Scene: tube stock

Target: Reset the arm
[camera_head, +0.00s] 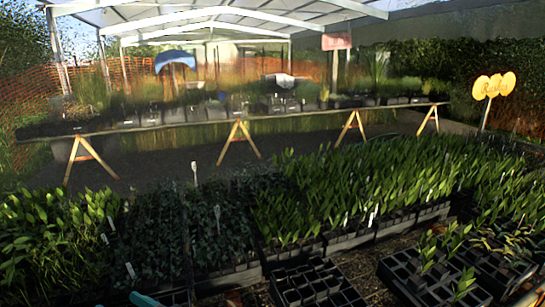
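My gripper is not in this head view, and I cannot make out any part of my arm for certain. A small teal shape (146,300) is cut off by the bottom edge, left of centre. I cannot tell what it is.
Trays of green seedlings (350,190) fill the ground in front. An empty black cell tray (315,284) lies at the bottom centre. A long plant bench (240,120) on wooden trestles stands behind, under a white-framed canopy. A yellow sign (494,86) stands at right. A dark path separates bench and trays.

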